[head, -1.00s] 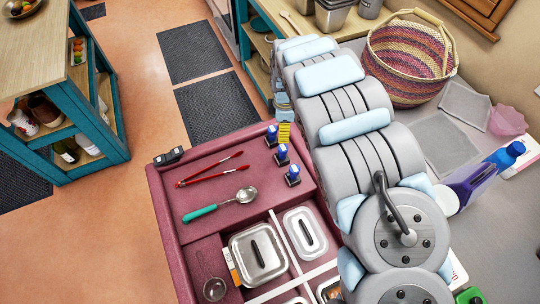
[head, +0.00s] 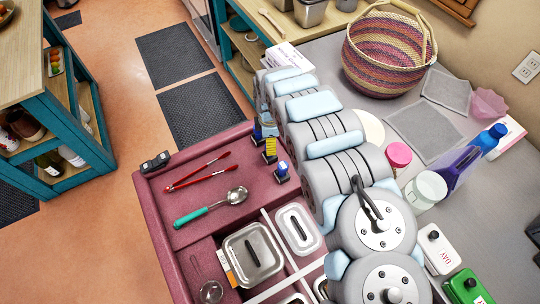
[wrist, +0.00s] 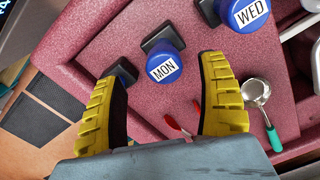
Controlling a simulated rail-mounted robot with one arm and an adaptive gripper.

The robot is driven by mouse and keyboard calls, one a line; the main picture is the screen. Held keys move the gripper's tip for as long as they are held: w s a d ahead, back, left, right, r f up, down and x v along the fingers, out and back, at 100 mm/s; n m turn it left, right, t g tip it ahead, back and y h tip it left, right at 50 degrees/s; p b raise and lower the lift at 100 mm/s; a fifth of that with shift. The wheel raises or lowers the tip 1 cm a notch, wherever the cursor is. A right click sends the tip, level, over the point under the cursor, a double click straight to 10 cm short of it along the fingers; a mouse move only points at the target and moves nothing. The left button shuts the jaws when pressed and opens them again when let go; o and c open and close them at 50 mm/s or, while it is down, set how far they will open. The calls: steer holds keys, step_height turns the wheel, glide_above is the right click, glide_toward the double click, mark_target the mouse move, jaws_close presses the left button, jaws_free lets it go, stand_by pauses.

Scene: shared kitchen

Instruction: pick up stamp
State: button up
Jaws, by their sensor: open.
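Several blue-topped stamps with dark bases are on the pink tray. In the wrist view, one marked MON (wrist: 164,66) sits beyond the gap between my fingertips, and one marked WED (wrist: 246,14) is to its upper right. Another dark base with a little blue (wrist: 123,72) is partly hidden behind the left finger. In the head view, one stamp (head: 282,172) shows clearly beside my gripper (head: 270,150); the others are largely hidden by my arm and gripper. My gripper (wrist: 165,72) is open, with ribbed yellow fingers apart and nothing between them.
The pink tray (head: 240,150) also holds red tongs (head: 197,172), a teal-handled ladle (head: 205,208) and lidded metal containers (head: 252,256). A small black item (head: 155,162) sits on the tray's left corner. A woven basket (head: 388,58) and several bottles stand right of my arm.

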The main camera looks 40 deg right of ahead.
steer(key=shift+s+a+f, duration=0.1)
steer(key=shift+s+f, duration=0.05)
steer(key=shift+f, duration=1.5)
steer(key=shift+s+a+f, duration=0.1)
steer(key=shift+f, duration=1.5)
steer(key=shift+w+f, duration=0.1)
steer(key=shift+f, duration=0.45)
steer(key=shift+d+f, duration=0.1)
steer(key=shift+f, duration=0.35)
steer(key=c, duration=1)
